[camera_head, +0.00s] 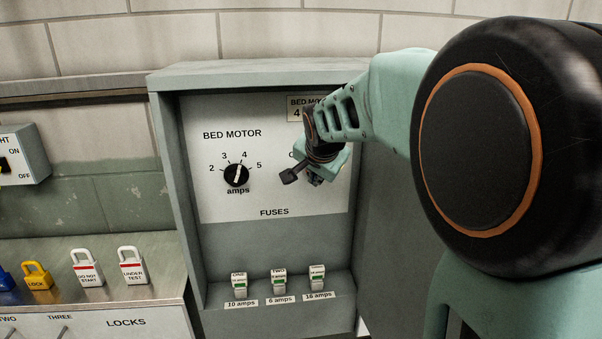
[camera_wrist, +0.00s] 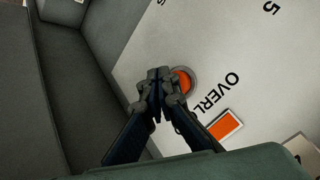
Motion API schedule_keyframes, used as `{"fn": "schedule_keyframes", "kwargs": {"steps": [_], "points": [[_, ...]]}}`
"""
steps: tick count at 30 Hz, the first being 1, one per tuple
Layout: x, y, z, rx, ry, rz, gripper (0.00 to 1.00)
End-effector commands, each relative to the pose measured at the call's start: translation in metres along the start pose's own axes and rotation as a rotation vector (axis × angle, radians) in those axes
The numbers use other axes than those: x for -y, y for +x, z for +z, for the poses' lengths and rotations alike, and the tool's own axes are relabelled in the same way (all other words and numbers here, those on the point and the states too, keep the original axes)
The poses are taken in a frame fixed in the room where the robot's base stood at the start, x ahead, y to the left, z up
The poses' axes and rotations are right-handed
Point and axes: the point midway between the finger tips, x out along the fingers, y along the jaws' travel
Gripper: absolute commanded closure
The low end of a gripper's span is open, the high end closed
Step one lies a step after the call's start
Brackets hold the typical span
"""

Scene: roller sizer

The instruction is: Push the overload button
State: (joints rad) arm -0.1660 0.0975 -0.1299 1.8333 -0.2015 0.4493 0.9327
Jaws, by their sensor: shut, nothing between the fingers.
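The overload button is a round orange-red button (camera_wrist: 185,82) in a grey ring on the white panel, with lettering reading "OVERL" beside it in the wrist view. My gripper (camera_wrist: 160,75) is shut and empty, its fingertips right at the button and covering part of it. I cannot tell whether the tips touch it. In the head view my gripper (camera_head: 314,180) is in front of the right part of the white panel (camera_head: 215,195), and my arm hides the button there.
A dial (camera_head: 236,176) marked "amps" is left of my gripper. Fuses (camera_head: 278,281) stand on the ledge below. An orange square (camera_wrist: 226,125) is by the lettering. The grey cabinet wall (camera_head: 388,230) is close on the right. Padlocks (camera_head: 132,266) stand at left.

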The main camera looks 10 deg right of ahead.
Motion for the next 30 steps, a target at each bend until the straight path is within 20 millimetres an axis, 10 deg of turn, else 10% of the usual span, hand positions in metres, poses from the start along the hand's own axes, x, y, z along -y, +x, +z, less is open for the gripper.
{"fn": "schedule_keyframes", "kwargs": {"steps": [30], "points": [[0.0043,0.0062,-0.0045,0.0,0.0,0.0,1.0]]}}
